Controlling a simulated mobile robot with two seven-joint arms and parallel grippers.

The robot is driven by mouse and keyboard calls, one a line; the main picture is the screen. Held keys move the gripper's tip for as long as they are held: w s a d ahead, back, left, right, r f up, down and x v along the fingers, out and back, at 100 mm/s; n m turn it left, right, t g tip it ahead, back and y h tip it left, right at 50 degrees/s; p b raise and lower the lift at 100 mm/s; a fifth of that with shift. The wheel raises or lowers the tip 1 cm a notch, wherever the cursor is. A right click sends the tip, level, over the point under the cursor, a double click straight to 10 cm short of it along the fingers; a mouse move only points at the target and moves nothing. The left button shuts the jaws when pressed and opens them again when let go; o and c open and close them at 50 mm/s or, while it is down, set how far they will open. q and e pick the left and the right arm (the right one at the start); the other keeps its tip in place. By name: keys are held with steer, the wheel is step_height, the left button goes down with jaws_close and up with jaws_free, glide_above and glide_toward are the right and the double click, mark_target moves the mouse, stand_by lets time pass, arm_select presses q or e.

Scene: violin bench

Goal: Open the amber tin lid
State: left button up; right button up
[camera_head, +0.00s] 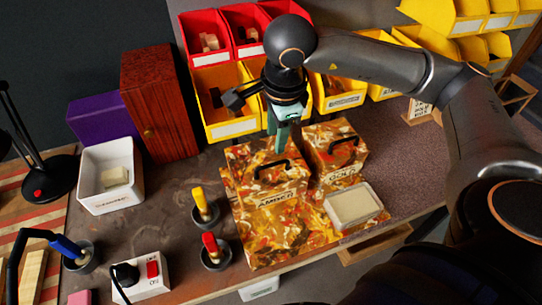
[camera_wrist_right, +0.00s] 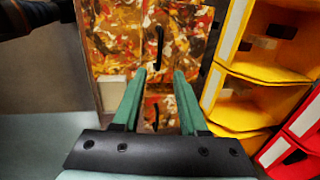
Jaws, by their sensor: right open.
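The amber tin (camera_head: 290,195) is a mottled orange, brown and cream box labelled AMBER, with a black handle (camera_head: 272,169) on its lid; the lid looks shut. The similar gold tin (camera_head: 340,158), labelled GOLD, stands to its right and a little behind. My right gripper (camera_head: 281,146) points down above the back of the amber tin, near the handle. In the right wrist view its green fingers (camera_wrist_right: 159,74) are apart with nothing between them. That view shows two dark handles, but no labels tell the tins apart. My left gripper is not in view.
A mottled board (camera_head: 262,250) lies under the tins, with a cream block (camera_head: 353,203) on it. Red bins (camera_head: 246,32) and yellow bins (camera_head: 230,130) stand close behind. Yellow-handled (camera_head: 199,196) and red-handled (camera_head: 210,243) tools stand in cups to the left.

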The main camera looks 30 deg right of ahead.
mark_target(271, 164)
steer(key=f, duration=0.3)
steer(key=w+f, duration=0.1)
steer(key=f, duration=0.2)
steer(key=w+f, duration=0.1)
steer(key=f, duration=0.2)
steer(key=shift+d+f, duration=0.2)
steer(key=shift+f, duration=0.2)
jaws_close()
stand_by(0.9)
